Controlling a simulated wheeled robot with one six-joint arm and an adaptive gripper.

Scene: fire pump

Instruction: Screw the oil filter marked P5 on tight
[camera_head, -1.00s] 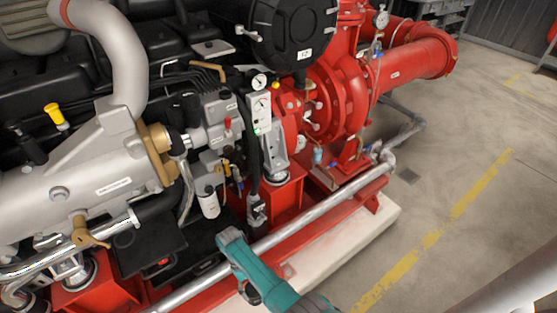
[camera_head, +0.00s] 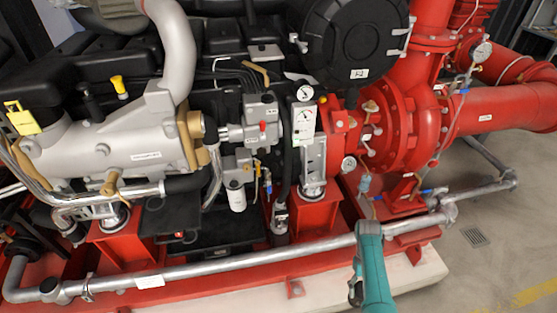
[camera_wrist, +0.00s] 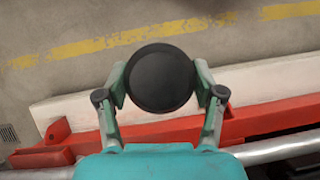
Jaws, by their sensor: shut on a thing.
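My gripper (camera_wrist: 160,84) is shut on a dark round object (camera_wrist: 160,77) in the wrist view. Only its flat black circular face shows, with one finger on each side. I see no marking on it and cannot tell whether it is the P5 filter. It is held over the pump set's red frame edge and the floor, apart from the engine. In the head view, a white cylindrical filter (camera_head: 236,196) hangs upright under the grey block on the engine side; its label is too small to read.
A silver pipe (camera_head: 230,265) runs along the red base frame (camera_head: 297,287) in front of the engine. Gauges (camera_head: 305,93), valves and a black hose crowd the area right of the white filter. The concrete floor (camera_head: 510,255) at the right is mostly clear.

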